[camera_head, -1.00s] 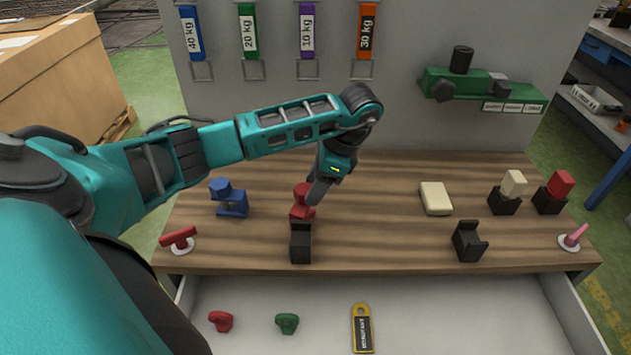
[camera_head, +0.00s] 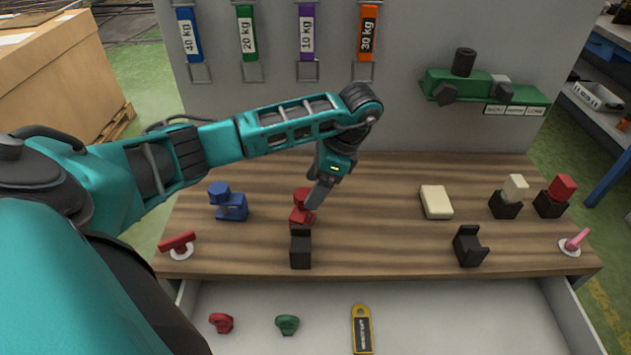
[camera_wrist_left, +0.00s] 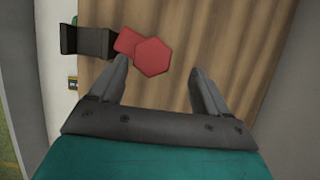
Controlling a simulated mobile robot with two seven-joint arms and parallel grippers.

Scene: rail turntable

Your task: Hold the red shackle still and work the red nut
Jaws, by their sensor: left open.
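The red shackle (camera_head: 300,217) stands behind a black block on the wooden bench top, with the red nut (camera_head: 302,195) at its top. In the left wrist view the nut (camera_wrist_left: 153,57) is a red hexagon, and a red part of the shackle (camera_wrist_left: 126,41) shows beside it. My right gripper is not in view.
The black block (camera_head: 300,250) stands in front of the shackle. A blue shackle (camera_head: 232,207) is to the left. A cream block (camera_head: 436,202) and a black cradle (camera_head: 468,247) are to the right. An open drawer (camera_head: 430,315) below holds small parts.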

